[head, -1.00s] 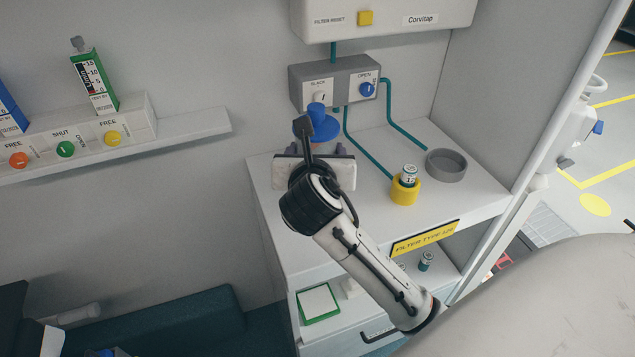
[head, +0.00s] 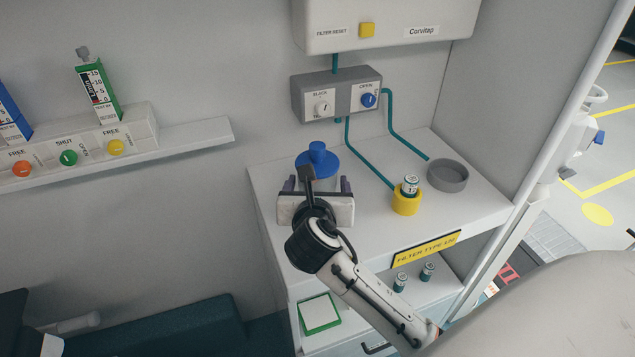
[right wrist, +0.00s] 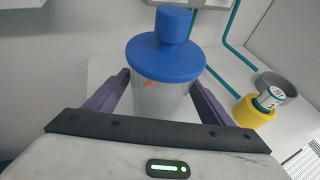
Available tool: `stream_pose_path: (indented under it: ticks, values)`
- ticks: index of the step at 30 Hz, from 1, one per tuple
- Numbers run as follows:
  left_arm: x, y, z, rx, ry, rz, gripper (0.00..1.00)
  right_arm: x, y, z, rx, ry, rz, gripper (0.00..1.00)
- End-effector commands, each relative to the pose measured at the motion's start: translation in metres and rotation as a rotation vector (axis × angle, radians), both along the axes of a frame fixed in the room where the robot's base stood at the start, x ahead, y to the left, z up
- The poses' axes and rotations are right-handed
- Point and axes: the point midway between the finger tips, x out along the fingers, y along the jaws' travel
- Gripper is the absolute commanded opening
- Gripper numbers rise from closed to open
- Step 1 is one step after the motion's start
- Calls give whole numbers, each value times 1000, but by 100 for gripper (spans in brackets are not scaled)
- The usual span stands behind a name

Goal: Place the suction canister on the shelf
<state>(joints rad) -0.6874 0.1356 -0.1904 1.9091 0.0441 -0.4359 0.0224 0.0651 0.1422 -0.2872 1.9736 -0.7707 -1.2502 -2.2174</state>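The suction canister (head: 318,162) has a blue lid with a blue knob and a pale clear body. It is upright over the left part of the white counter (head: 375,215); I cannot tell if its base touches. It also shows in the right wrist view (right wrist: 165,60). My right gripper (head: 317,186) is shut on its body, one purple finger each side (right wrist: 162,88). The gripper hides its lower part in the head view. A lower shelf (head: 440,287) lies under the counter, and a wall shelf (head: 200,135) is at left. My left gripper is not in view.
A yellow holder (head: 404,202) with a small can (head: 411,184) and a grey round dish (head: 448,177) stand on the counter at right. Teal pipes run down from a grey valve box (head: 337,92). Two small cans (head: 428,271) stand on the lower shelf.

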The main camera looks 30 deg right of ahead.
Motion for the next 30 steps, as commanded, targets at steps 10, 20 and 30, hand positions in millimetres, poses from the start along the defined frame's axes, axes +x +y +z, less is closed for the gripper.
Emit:
stream_pose_path:
  ticks: [10, 20, 30]
  values:
    - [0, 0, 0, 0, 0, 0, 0, 0, 0, 2, 1, -1, -1, 80]
    - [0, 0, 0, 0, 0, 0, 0, -39, 29, 24, 4, 0, 3, 80]
    - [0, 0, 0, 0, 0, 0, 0, -83, 61, 46, 2, 0, 1, 80]
